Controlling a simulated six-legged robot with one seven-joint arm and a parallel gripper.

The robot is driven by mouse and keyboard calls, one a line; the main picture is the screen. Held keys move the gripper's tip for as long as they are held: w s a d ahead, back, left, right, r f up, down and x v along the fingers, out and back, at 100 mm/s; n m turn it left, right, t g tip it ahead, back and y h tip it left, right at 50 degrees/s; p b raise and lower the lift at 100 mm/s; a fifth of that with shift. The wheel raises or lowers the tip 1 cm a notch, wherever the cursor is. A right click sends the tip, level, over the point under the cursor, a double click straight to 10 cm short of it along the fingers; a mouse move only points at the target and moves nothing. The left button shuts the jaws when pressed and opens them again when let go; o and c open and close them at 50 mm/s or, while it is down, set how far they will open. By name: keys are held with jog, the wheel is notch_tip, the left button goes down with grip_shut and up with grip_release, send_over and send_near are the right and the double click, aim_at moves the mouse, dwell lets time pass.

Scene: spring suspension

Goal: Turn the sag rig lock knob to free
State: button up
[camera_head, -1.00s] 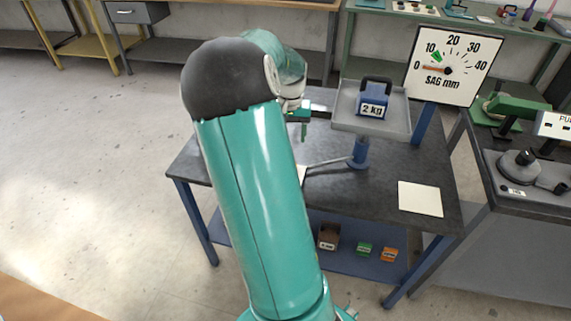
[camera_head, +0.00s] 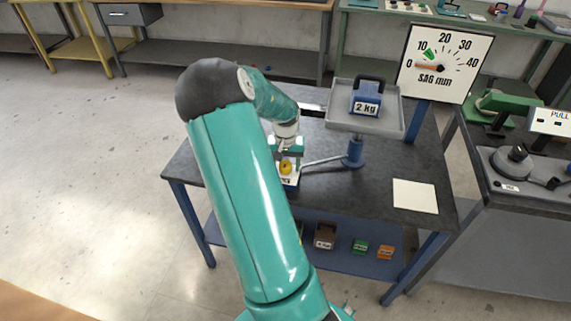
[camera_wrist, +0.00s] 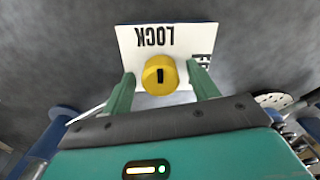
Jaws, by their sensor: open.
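The yellow lock knob (camera_wrist: 159,75) sits on a white plate (camera_wrist: 135,42) that reads LOCK, upside down in the wrist view. A second word at the plate's right edge is cut off. A black mark on the knob lies along the picture's vertical, towards LOCK. My gripper (camera_wrist: 161,82) is open, with one green finger on each side of the knob. I cannot tell whether the fingers touch it. In the head view the knob (camera_head: 286,167) shows below my gripper (camera_head: 286,160) on the dark bench.
A tray (camera_head: 344,118) on a blue post (camera_head: 355,150) holds a 2 kg weight (camera_head: 366,99) right of my gripper. Behind stands the SAG mm dial (camera_head: 443,63), its red pointer near 0. A blank white card (camera_head: 415,196) lies on the bench (camera_head: 380,180).

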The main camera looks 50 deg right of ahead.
jog(key=c, duration=1)
jog(key=shift+m, duration=0.4)
jog(key=m, duration=0.3)
jog(key=shift+m, duration=0.3)
jog(key=m, duration=0.4)
jog(key=shift+m, duration=0.3)
jog(key=m, duration=0.4)
jog(key=shift+m, duration=2.5)
